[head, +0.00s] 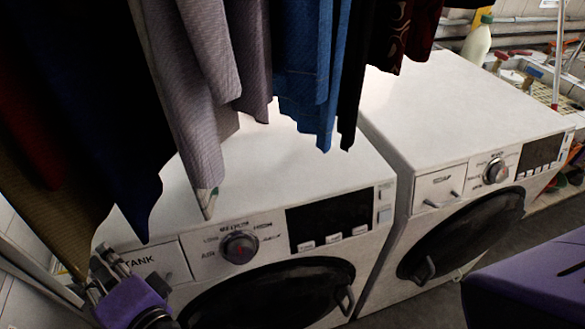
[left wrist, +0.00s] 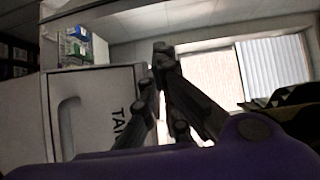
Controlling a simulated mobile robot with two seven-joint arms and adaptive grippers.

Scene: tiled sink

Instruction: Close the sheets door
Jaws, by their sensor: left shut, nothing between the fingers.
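Two white front-loading machines stand side by side in the head view. The left machine (head: 300,165) has a dark round door (head: 275,295), partly cut off by the lower edge. The right machine (head: 455,110) has a dark round door (head: 460,235) with a handle. Both doors look flush with their fronts. I cannot read a label that says which is the sheets door. My left gripper (head: 108,262) is shut and empty beside the left machine's TANK drawer (head: 165,268). My right gripper is not in view.
Hanging clothes (head: 195,70) cover the upper left and hide part of the left machine's top. A white bottle (head: 476,42) and several items stand behind the right machine. In the left wrist view, small boxes (left wrist: 75,45) sit at the upper left and a bright window (left wrist: 215,80) behind.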

